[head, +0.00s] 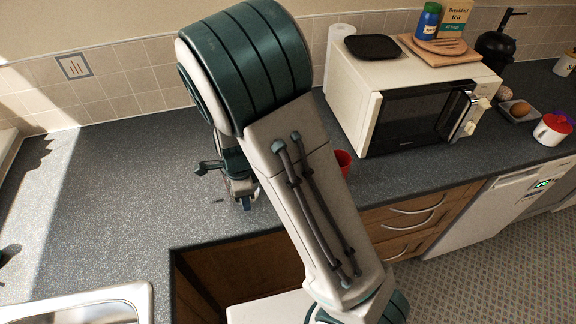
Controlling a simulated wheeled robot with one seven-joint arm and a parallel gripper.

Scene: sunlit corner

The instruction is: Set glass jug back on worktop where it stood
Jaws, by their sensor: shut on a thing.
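My gripper (240,190) shows partly to the left of my arm, low over the worktop (130,185) near its inner corner. It is shut on the glass jug, of which little can be made out, since my arm and gripper hide most of it. I cannot tell whether the jug's base touches the worktop.
A white microwave (367,110) stands to the right, bearing a black tray (373,47) and a wooden board (440,47). A red cup (342,161) is partly hidden behind my arm. A metal sink (80,306) is at lower left. The left worktop is largely clear.

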